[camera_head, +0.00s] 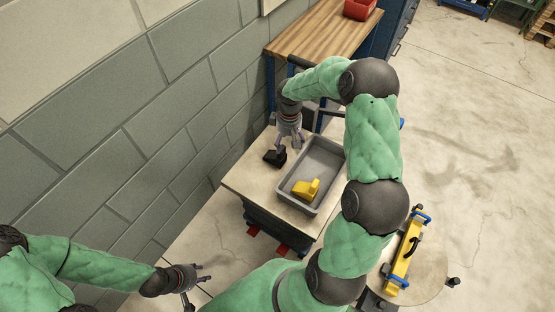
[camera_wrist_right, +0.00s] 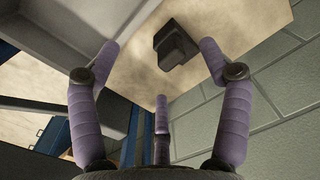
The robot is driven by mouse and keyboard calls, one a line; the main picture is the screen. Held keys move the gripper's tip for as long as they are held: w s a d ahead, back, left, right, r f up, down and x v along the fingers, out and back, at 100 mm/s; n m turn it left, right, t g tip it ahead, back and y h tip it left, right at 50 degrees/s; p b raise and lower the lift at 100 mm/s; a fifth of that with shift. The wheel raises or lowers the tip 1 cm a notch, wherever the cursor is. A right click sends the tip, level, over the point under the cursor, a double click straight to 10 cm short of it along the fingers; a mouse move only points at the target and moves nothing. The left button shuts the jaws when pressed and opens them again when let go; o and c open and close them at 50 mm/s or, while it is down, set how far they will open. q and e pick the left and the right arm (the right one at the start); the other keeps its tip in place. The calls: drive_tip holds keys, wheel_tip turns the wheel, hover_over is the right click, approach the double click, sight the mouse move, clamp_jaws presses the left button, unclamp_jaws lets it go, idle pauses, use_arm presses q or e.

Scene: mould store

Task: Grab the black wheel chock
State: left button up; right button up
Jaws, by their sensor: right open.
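The black wheel chock (camera_head: 275,157) lies on the small table's top (camera_head: 252,180), left of the grey bin, in the head view. In the right wrist view the chock (camera_wrist_right: 174,45) is seen beyond the fingers, in the gap between two of them. My right gripper (camera_head: 288,143) is above the table, close to the chock; its purple fingers (camera_wrist_right: 160,75) are spread open with nothing between them. My left gripper (camera_head: 196,284) is low at the left, away from the table; its fingers look spread and empty.
A grey bin (camera_head: 335,157) holding a yellow chock (camera_head: 306,189) stands right beside the black one. A block wall (camera_head: 165,120) runs along the left. A wooden bench (camera_head: 325,30) with a red box (camera_head: 360,8) stands behind. A yellow level-like tool (camera_head: 404,258) lies on a round surface at right.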

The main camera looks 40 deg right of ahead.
sight(281, 155)
drive_tip(key=w+n, duration=0.1)
drive_tip(key=w+a+n, duration=0.1)
drive_tip(key=shift+w+a+f+n, duration=0.15)
drive_tip(key=shift+w+a+n, duration=0.1)
drive_tip(key=shift+w+n, duration=0.05)
wheel_tip(281, 155, down, 6)
drive_tip(key=shift+r+b, duration=0.2)
drive_tip(key=shift+b, duration=1.05)
drive_tip(key=f+b, duration=0.1)
drive_tip(key=f, duration=0.2)
drive_tip(key=f+b, duration=0.1)
drive_tip(key=f, duration=0.1)
drive_tip(key=shift+w+d+b, duration=0.2)
drive_tip(key=shift+d+b, duration=0.15)
drive_tip(key=shift+d, duration=0.05)
drive_tip(key=c, duration=1.1)
drive_tip(key=shift+s+a, duration=0.1)
drive_tip(key=shift+s, duration=0.05)
drive_tip(key=c, duration=0.4)
